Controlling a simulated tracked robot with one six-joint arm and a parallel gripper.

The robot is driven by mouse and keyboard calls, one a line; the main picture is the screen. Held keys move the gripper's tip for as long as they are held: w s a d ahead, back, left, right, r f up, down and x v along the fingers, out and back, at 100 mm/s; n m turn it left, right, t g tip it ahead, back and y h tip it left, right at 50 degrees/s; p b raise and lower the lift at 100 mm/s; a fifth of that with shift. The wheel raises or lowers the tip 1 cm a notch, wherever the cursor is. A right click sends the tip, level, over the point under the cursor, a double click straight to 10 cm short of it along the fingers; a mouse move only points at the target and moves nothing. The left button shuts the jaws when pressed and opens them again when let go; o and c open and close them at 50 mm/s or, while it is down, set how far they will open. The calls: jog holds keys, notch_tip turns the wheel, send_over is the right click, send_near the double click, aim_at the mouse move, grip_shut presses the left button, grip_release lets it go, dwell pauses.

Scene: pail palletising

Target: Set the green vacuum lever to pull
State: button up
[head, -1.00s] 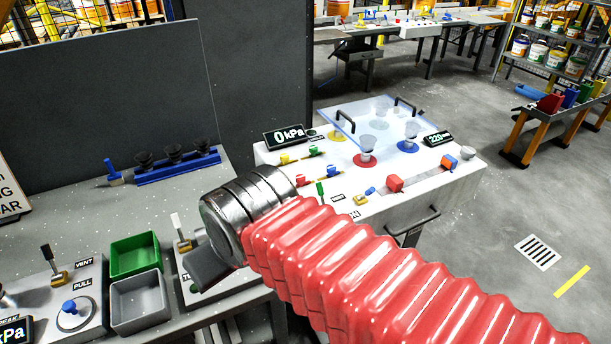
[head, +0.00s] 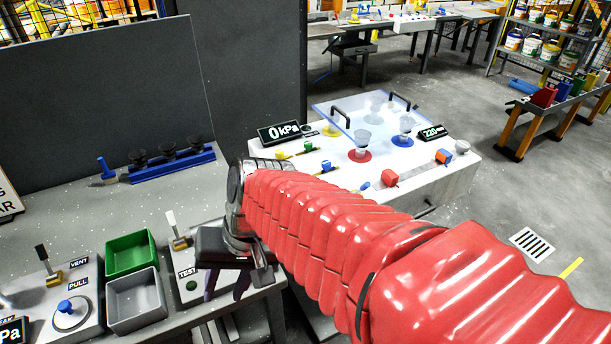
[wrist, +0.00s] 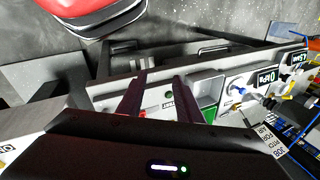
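The green vacuum lever is not visible now; my red-sleeved arm covers the front edge of the white cabinet (head: 462,172) where a green handle stood in the earlier head view. My gripper (head: 228,286) hangs over the front edge of the grey bench, beside the TEST plate. Its two dark fingers point down, apart, with nothing between them. In the wrist view the gripper (wrist: 160,84) shows the same open fingers across the TEST plate, with a green button between them. A white-handled lever (head: 173,226) stands on that plate, left of my gripper.
A green bin (head: 118,268) and a grey bin (head: 115,312) sit left of the TEST plate. A black-handled lever (head: 43,258) stands on the VENT/PULL panel.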

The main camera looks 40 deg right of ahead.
jog(key=w+d+f+m+t+y, duration=0.1)
jog(key=w+d+m+t, duration=0.2)
jog(key=m, duration=0.3)
jog(key=w+d+m+t+y, duration=0.2)
jog(key=w+d+m+t, duration=0.1)
jog(key=d+m, duration=0.3)
jog(key=w+d+f+m+t+y, duration=0.1)
jog(key=w+d+m+t+y, duration=0.1)
jog(key=d+m, duration=0.3)
jog(key=shift+w+d+f+m+t, duration=0.15)
jog(key=shift+w+m+t, duration=0.1)
jog(key=shift+m+t, duration=0.2)
jog(key=shift+w+a+f+m+t, duration=0.15)
jog(key=shift+w+m+t, duration=0.15)
jog(key=shift+m, duration=0.25)
jog(key=s+d+f+m+t+h, duration=0.2)
jog(key=d+m+h, duration=0.3)
jog(key=d, duration=0.6)
jog(key=s+d+f+m+t+h, duration=0.2)
jog(key=s+d+m+t+h, duration=0.2)
jog(key=d+m+h, duration=0.2)
jog(key=d+m, duration=0.2)
jog(key=d, duration=0.2)
jog(key=shift+d+f+m, duration=0.15)
jog(key=shift+d+m, duration=0.15)
jog(key=shift+d, duration=0.1)
